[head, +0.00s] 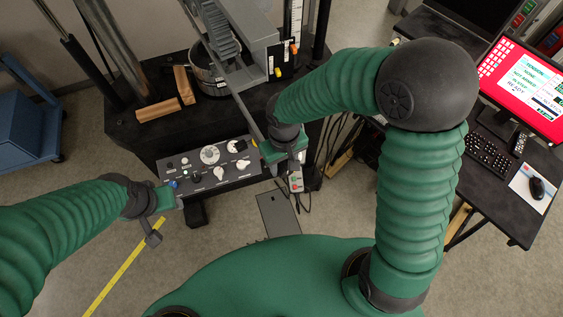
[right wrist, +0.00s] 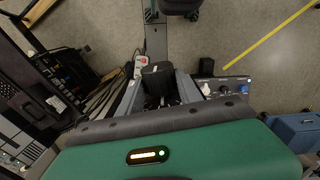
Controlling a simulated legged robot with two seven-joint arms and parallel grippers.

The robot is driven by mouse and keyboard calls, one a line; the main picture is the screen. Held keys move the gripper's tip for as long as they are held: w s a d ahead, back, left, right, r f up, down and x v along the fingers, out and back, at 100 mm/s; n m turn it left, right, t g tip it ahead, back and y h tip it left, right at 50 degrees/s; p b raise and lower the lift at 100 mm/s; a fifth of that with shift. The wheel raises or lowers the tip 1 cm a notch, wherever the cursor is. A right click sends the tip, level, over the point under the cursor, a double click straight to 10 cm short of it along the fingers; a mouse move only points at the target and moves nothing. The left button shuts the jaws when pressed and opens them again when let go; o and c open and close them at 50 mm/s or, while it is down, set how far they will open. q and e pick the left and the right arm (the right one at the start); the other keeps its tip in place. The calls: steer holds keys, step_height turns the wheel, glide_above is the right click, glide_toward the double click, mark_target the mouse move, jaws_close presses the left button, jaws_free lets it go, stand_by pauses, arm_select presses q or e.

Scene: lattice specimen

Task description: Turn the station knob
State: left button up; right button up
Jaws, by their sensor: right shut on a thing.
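The station's control panel (head: 207,166) is a dark sloped box with several white and dark knobs, a round white dial (head: 210,154) and a blue button (head: 173,183). My right gripper (head: 262,148) is at the panel's right end. It is shut on a knob there, which the gripper and wrist mostly hide. In the right wrist view the dark jaws (right wrist: 158,82) are beside the panel (right wrist: 228,86), whose white knob (right wrist: 205,88) shows to their right. My left gripper (head: 153,236) hangs left of the panel, apart from it; its jaws are too small to read.
A grey test frame with a metal pot (head: 208,72) stands behind the panel. Wooden blocks (head: 160,108) lie on the black base. A small pendant box (head: 295,182) hangs right of the panel. A desk with a red screen (head: 522,85) is at right. Yellow tape (head: 112,281) marks the floor.

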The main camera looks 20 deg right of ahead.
steer(key=shift+s+d+f, duration=0.1)
steer(key=shift+d, duration=0.05)
arm_select(q)
steer(key=shift+d, duration=0.1)
arm_select(e)
steer(key=shift+a, duration=0.2)
arm_select(q)
steer(key=shift+d, duration=0.1)
arm_select(e)
steer(key=shift+d, duration=0.15)
steer(key=o, duration=1)
arm_select(q)
steer(key=shift+s, duration=0.1)
arm_select(e)
steer(key=o, duration=0.4)
steer(key=shift+c, duration=0.2)
